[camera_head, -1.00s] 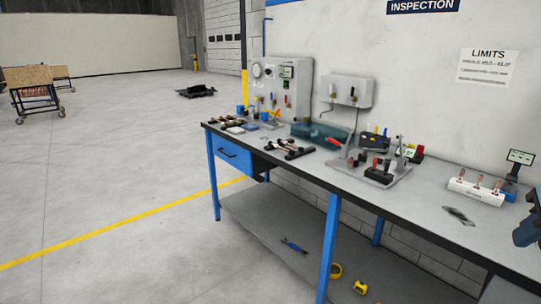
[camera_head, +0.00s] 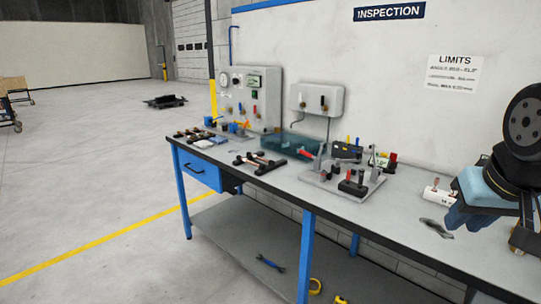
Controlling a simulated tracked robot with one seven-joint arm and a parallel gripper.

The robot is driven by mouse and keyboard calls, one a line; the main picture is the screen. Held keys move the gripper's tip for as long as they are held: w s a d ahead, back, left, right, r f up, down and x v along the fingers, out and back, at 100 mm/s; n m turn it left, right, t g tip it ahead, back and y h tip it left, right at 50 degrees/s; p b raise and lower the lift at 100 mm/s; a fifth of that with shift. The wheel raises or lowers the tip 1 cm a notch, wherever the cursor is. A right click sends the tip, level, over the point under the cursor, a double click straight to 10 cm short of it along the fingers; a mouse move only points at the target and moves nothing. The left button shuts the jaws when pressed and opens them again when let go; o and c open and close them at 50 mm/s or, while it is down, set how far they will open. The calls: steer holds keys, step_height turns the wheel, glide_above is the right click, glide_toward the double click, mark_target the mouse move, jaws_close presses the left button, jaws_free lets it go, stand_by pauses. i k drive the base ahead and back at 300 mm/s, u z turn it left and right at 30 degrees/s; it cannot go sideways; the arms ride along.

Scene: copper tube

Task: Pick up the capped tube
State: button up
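Several thin copper-coloured tubes lie on dark rests (camera_head: 262,162) at the middle of the bench. More dark rests with thin pieces (camera_head: 190,134) stand at its left end. A white block (camera_head: 437,195) with an upright copper piece shows at the right, partly hidden by my arm. The pieces are too small to tell which tube is capped. My gripper (camera_head: 462,214), blue and black, hangs at the right edge, over the right part of the bench and in front of the white block. Whether its fingers are apart is unclear. I see nothing held in it.
A grey fixture plate (camera_head: 341,184) with clamps stands right of the tube rests. A gauge panel (camera_head: 248,98) and a valve box (camera_head: 317,99) stand behind. A teal tray (camera_head: 298,143) lies at the back. A grey piece (camera_head: 435,228) lies near my gripper.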

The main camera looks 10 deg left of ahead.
mark_target(272, 163)
steer(key=u, duration=0.3)
steer(key=i, duration=0.85)
steer(key=u, duration=0.6)
steer(key=k, duration=0.5)
steer(key=z, duration=1.35)
steer(key=i, duration=0.1)
steer(key=u, duration=3.4)
steer(key=i, duration=1.35)
